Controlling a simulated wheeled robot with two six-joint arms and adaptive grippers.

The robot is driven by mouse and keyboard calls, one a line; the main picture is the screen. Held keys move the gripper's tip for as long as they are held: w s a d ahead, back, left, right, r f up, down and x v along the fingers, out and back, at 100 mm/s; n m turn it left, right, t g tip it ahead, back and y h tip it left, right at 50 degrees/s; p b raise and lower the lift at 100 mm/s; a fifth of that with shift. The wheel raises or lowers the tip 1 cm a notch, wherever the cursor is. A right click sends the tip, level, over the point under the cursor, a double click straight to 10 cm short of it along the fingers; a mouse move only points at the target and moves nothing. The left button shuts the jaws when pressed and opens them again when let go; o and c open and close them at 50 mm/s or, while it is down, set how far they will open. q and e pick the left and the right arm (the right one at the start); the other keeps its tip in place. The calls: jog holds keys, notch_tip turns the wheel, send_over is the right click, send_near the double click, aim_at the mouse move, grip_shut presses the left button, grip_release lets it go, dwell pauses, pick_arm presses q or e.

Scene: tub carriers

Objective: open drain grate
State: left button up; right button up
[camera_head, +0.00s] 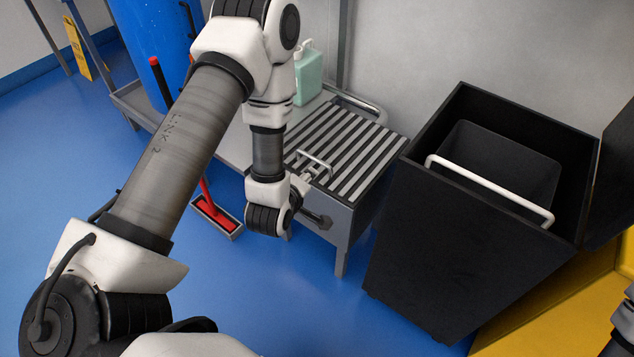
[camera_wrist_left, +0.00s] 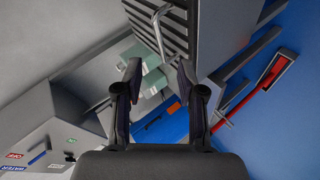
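The drain grate (camera_head: 362,150) is a panel of light and dark slats, lying flat on top of a grey metal stand in the head view. A pale bar handle (camera_head: 316,160) stands up near its left front edge. In the left wrist view, the handle (camera_wrist_left: 159,32) shows just beyond my fingertips, beside the slats of the grate (camera_wrist_left: 185,40). My left gripper (camera_head: 309,174) is by the handle at the grate's edge. Its fingers (camera_wrist_left: 159,70) are apart with nothing held between them. My right gripper is out of view.
A black tub (camera_head: 455,235) with a white bar handle (camera_head: 490,188) stands right of the stand. A green jug (camera_head: 309,76) is behind the grate. A blue barrel (camera_head: 160,45) and a red tool (camera_head: 214,213) are at the left. Blue floor (camera_head: 310,310) is open in front.

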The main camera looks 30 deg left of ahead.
aim_at(313, 160)
pick_arm(q)
jog(key=w+a+f+n+t+b, duration=0.1)
jog(key=w+a+f+b, duration=0.1)
jog(key=w+b, duration=0.2)
jog(key=w+a+f+n+t+y+b, duration=0.1)
jog(key=w+a+f+n+b, duration=0.1)
jog(key=w+b, duration=0.3)
jog(key=w+a+f+n+t+y+b, duration=0.1)
jog(key=w+a+f+b, duration=0.1)
jog(key=w+f+b, duration=0.2)
jog(key=shift+w+a+n+t+b, duration=0.1)
jog(key=shift+w+n+t+b, duration=0.25)
jog(key=shift+b, duration=0.8)
jog(key=shift+s, duration=0.1)
grip_shut()
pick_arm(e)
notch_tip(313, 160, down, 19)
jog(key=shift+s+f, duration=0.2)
